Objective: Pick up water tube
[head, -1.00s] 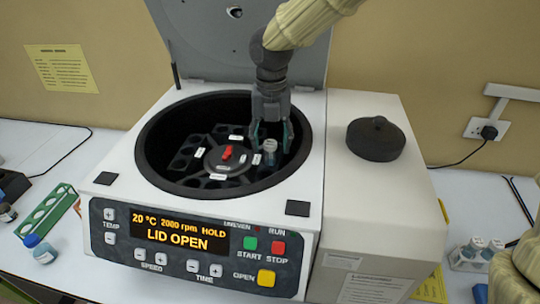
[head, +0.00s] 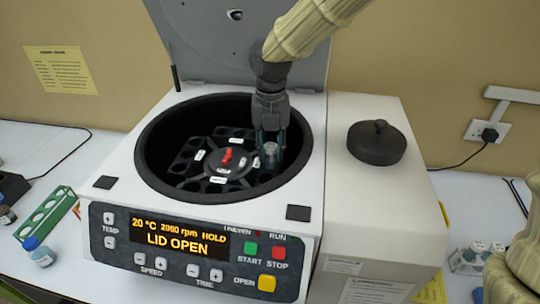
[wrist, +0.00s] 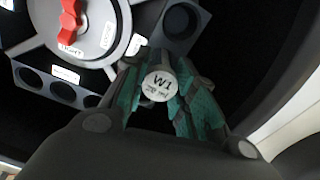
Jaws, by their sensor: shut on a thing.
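The water tube (wrist: 160,85) shows a pale round cap marked "W1" in the wrist view, held between the teal pads of my gripper (wrist: 155,92). In the head view the tube (head: 270,152) is upright, at the right side of the centrifuge bowl. My gripper (head: 270,140) points straight down and is shut on it. The rotor (head: 226,158) with a red knob lies to the left of the tube. The tube's lower part is hidden, so I cannot tell how far it sits in a slot.
The centrifuge bowl's rim (head: 150,180) surrounds my gripper, and the raised grey lid (head: 215,55) stands behind. A green rack (head: 45,215) and a blue-capped bottle (head: 38,250) are at left. A rack with several tubes (head: 470,258) is at lower right.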

